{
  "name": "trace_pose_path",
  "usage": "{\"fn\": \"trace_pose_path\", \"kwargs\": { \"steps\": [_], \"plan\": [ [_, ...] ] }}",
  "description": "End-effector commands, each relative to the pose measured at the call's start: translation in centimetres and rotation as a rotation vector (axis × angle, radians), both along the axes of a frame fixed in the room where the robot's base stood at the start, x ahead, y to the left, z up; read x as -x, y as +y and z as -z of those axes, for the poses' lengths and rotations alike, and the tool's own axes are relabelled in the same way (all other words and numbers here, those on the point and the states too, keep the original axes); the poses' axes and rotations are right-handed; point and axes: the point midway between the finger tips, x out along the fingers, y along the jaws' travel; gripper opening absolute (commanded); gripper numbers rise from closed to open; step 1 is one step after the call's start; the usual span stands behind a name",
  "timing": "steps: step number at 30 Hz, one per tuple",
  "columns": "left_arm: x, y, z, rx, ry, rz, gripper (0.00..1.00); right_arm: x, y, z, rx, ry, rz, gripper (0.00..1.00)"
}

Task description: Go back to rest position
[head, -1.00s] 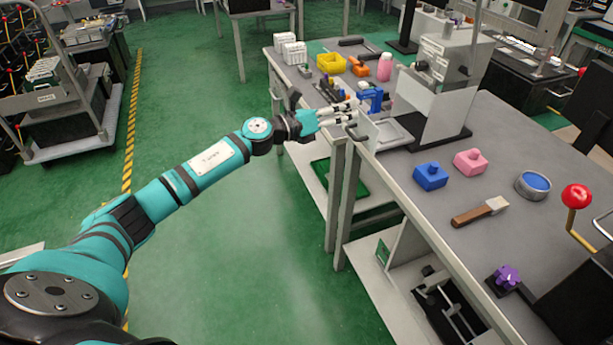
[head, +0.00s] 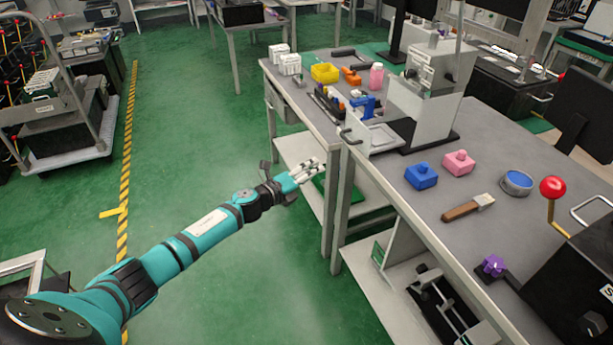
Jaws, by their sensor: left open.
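My left gripper (head: 303,173) is open and empty. It hangs over the green floor just left of the workbenches, lower than the bench tops, with its pale fingers pointing right toward the bench legs. It appears apart from the benches. My left arm (head: 205,230) stretches from the lower left corner toward the middle of the head view. My right gripper is not in view.
The near bench (head: 480,140) carries a blue block (head: 421,176), a pink block (head: 459,163), a brush-like tool (head: 467,207), a round blue-topped tin (head: 516,183) and a red-knobbed lever (head: 553,188). A loaded cart (head: 62,100) stands at left. Open green floor (head: 190,120) lies between.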

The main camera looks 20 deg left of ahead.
Motion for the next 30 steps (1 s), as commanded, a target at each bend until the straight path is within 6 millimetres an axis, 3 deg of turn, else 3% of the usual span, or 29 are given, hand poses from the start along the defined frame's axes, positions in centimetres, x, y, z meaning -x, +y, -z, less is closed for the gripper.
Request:
{"fn": "trace_pose_path", "kwargs": {
  "steps": [17, 20, 23, 26, 30],
  "plan": [
    [0.1, 0.1, 0.4, 0.014, 0.011, -0.009, 0.46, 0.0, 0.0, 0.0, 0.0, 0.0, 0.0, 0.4],
    [0.4, 0.2, 1.5, 0.037, 0.033, -0.023, 0.46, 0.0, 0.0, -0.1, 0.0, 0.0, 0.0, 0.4],
    [1.6, 0.6, 5.0, 0.124, 0.111, -0.079, 0.46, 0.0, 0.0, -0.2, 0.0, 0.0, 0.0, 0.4],
    [4.2, 1.4, 10.9, 0.267, 0.24, -0.185, 0.46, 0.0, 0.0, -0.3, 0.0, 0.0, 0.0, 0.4],
    [9.8, 2.1, 20.1, 0.485, 0.441, -0.372, 0.46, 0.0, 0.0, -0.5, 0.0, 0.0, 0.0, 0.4]
  ]
}}
